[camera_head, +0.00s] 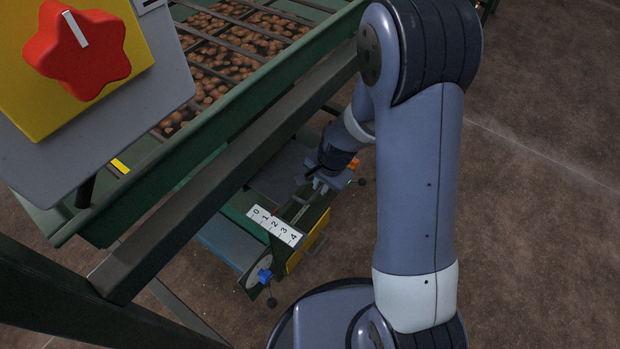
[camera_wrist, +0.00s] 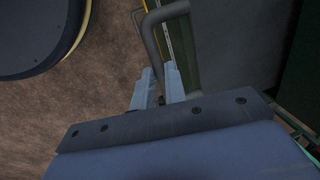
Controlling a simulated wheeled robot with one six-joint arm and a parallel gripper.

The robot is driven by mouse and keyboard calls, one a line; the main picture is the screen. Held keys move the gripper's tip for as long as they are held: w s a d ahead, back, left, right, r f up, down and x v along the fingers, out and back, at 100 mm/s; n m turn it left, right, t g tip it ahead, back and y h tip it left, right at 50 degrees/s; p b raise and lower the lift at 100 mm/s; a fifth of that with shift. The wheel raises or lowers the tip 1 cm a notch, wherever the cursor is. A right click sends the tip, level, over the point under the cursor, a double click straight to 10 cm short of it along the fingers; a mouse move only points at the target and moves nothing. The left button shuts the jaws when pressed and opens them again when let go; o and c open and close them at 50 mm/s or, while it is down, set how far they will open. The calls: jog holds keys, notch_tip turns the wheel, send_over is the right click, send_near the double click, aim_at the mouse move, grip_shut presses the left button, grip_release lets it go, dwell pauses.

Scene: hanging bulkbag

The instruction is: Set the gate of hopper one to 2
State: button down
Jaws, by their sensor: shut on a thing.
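The gate scale (camera_head: 275,226), a white strip numbered 0 to 4, sits on the green hopper frame below the belt in the head view. My gripper (camera_head: 318,186) is behind the scale, at the far side of that frame. In the wrist view my gripper (camera_wrist: 160,80) has its two fingers around a grey bent bar handle (camera_wrist: 151,38), which runs down between them. The gripper is shut on this handle. The arm and fingers partly hide the handle in the head view. I cannot clearly read which number the gate stands at.
A blue knob (camera_head: 264,276) and a black ball (camera_head: 271,302) are at the near end of the frame. An orange knob (camera_head: 353,164) is beside my wrist. A red star knob (camera_head: 78,55) is on a yellow panel at upper left. A dark beam (camera_head: 200,215) crosses above. Brown floor is clear at right.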

jog(key=shift+s+d, duration=0.5)
jog(key=shift+d, duration=0.15)
jog(key=c, duration=1.5)
grip_release()
jog(key=shift+o, duration=0.2)
notch_tip(320, 180, up, 11)
jog(key=s+d+p, duration=0.1)
jog(key=p, duration=0.2)
jog(key=shift+s+d+f+p, duration=0.15)
jog(key=shift+d+f+p, duration=0.05)
jog(key=shift+d+p, duration=0.1)
jog(key=shift+f, duration=0.1)
